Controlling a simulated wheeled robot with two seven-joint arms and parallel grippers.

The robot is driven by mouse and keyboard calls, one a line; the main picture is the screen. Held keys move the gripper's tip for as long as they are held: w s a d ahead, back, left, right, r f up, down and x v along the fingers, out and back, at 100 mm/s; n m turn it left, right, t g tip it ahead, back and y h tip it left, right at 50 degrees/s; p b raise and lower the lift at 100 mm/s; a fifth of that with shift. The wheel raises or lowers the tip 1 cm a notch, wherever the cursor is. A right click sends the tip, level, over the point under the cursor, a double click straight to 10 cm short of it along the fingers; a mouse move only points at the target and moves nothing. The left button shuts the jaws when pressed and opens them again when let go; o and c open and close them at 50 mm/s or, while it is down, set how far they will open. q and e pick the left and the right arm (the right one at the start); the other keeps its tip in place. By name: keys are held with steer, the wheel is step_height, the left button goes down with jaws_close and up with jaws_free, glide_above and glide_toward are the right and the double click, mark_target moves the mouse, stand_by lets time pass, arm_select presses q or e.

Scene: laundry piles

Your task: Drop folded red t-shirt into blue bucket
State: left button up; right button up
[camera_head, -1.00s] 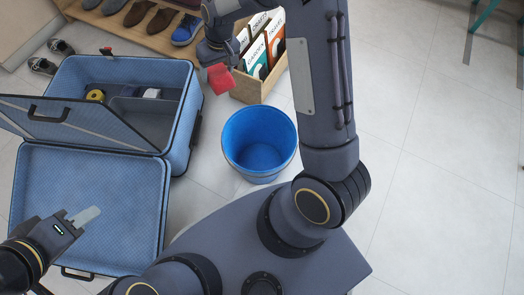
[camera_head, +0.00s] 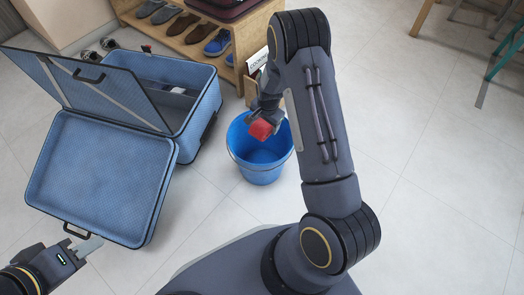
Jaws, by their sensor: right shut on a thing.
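The folded red t-shirt (camera_head: 261,130) is a small red bundle held over the blue bucket. My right gripper (camera_head: 264,118) is shut on it, reaching down from above, and partly covers it. The blue bucket (camera_head: 258,170) stands upright on the floor, left of my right arm. The part of its inside that shows looks empty; the shirt and gripper hide its back part. I cannot tell how high the shirt is above the rim. My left gripper (camera_head: 84,247) is at the lower left near the suitcase's front edge, away from the bucket. I cannot tell whether its jaws are apart.
An open blue suitcase (camera_head: 100,180) lies left of the bucket. A wooden shoe rack (camera_head: 170,45) with several shoes stands at the back, beside a wooden box of records (camera_head: 251,88) behind the bucket. Table legs (camera_head: 484,92) show at the upper right.

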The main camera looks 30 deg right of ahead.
step_height(320, 180, down, 6)
steer(key=b, duration=0.4)
steer(key=shift+r, duration=0.1)
steer(key=o, duration=1.1)
steer(key=shift+o, duration=0.2)
steer(key=r+p, duration=0.1)
steer(key=r, duration=0.1)
steer(key=r+p, duration=0.1)
steer(key=r, duration=0.1)
steer(key=s+r+p, duration=0.1)
steer(key=r, duration=0.2)
steer(key=shift+a, duration=0.15)
steer(key=shift+s+r, duration=0.15)
steer(key=shift+r, duration=0.2)
